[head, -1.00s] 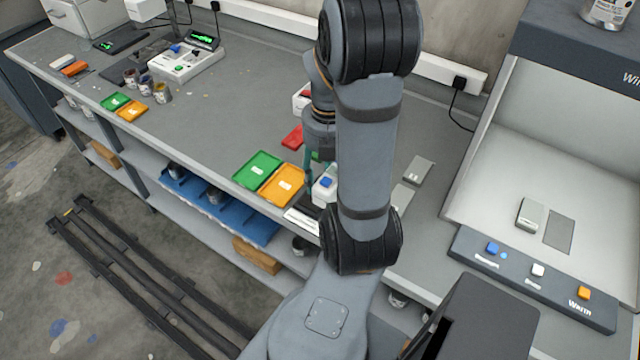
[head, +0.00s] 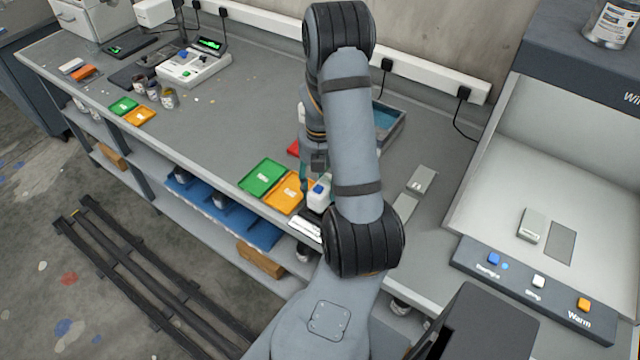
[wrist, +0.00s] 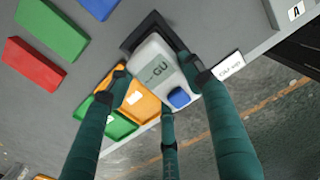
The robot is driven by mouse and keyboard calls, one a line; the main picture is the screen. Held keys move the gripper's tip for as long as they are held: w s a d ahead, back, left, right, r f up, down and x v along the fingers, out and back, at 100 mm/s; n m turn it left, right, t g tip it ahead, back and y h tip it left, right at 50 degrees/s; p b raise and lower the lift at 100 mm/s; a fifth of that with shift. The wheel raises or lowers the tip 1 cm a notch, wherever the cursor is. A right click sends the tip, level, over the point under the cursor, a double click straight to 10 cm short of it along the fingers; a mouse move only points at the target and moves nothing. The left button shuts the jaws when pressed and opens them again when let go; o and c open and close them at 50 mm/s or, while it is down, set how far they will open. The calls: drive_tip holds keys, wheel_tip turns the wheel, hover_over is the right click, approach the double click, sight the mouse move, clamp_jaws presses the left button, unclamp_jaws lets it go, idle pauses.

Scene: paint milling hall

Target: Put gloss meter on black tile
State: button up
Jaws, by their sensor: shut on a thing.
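The gloss meter (wrist: 152,70) is a white box with a grey "GU" display and a blue button. My gripper (wrist: 160,88) has its teal fingers shut around the meter's sides. The black tile (wrist: 133,40) shows in the wrist view as a dark square edge beyond the far end of the meter. The meter hides most of the tile, and I cannot tell whether they touch. In the head view the meter (head: 318,199) is near the bench's front edge, just right of the orange tray, and my arm partly hides it.
Green (head: 265,177) and orange (head: 285,192) trays lie left of the meter. A white label card (head: 305,228) lies at the front edge. Grey plates (head: 421,179) lie to the right, before the light booth (head: 540,170). The bench's middle left is clear.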

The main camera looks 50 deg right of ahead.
sight(320, 184)
drive_tip(key=shift+f, duration=0.15)
drive_tip(key=o, duration=1.5)
drive_tip(key=shift+o, duration=0.2)
wheel_tip(320, 184, up, 12)
drive_tip(key=shift+r, duration=0.25)
